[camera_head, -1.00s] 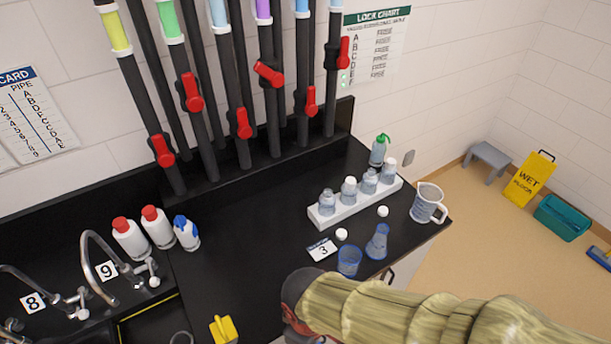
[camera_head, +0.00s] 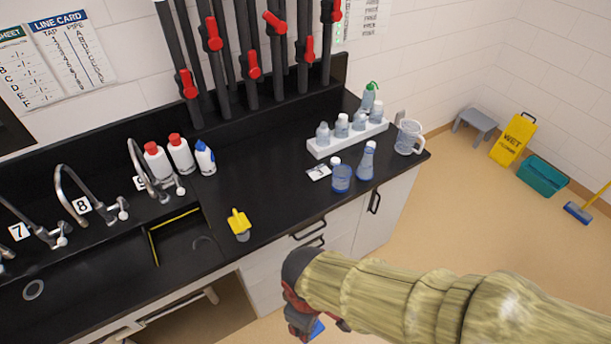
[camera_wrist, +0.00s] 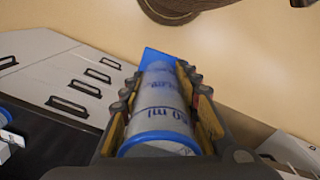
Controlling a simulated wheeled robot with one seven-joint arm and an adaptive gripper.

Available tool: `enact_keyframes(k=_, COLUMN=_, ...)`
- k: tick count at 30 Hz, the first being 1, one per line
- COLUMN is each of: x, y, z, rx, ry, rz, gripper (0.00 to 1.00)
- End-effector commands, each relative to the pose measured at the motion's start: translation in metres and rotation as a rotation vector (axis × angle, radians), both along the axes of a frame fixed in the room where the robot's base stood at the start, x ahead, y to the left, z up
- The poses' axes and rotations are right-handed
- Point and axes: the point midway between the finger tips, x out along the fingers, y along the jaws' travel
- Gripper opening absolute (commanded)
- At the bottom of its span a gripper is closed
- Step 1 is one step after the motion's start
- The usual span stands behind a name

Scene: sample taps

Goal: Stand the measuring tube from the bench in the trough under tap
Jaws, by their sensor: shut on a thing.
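My gripper (camera_head: 303,318) hangs in front of the bench, over the floor. In the wrist view its fingers (camera_wrist: 165,85) are shut on the measuring tube (camera_wrist: 160,112), a clear cylinder with blue markings, a blue rim and a blue base. In the head view only a bit of the tube's blue base (camera_head: 317,329) shows below my gripper. The black trough (camera_head: 70,275) lies at the left, in front of the curved taps (camera_head: 72,190). Plates 7 and 8 are readable; the plate at the right tap (camera_head: 140,165) is partly hidden by its spout.
A yellow item (camera_head: 238,222) stands on the bench right of the trough. Bottles (camera_head: 180,154), a white rack (camera_head: 350,138), a beaker (camera_head: 341,178), a flask (camera_head: 366,163) and a jug (camera_head: 408,138) stand farther back or right. The front-middle bench top is clear.

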Motion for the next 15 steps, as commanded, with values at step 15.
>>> enact_keyframes(k=15, x=0.051, y=0.041, z=0.023, rx=0.000, ry=0.000, rz=-0.146, gripper=0.08)
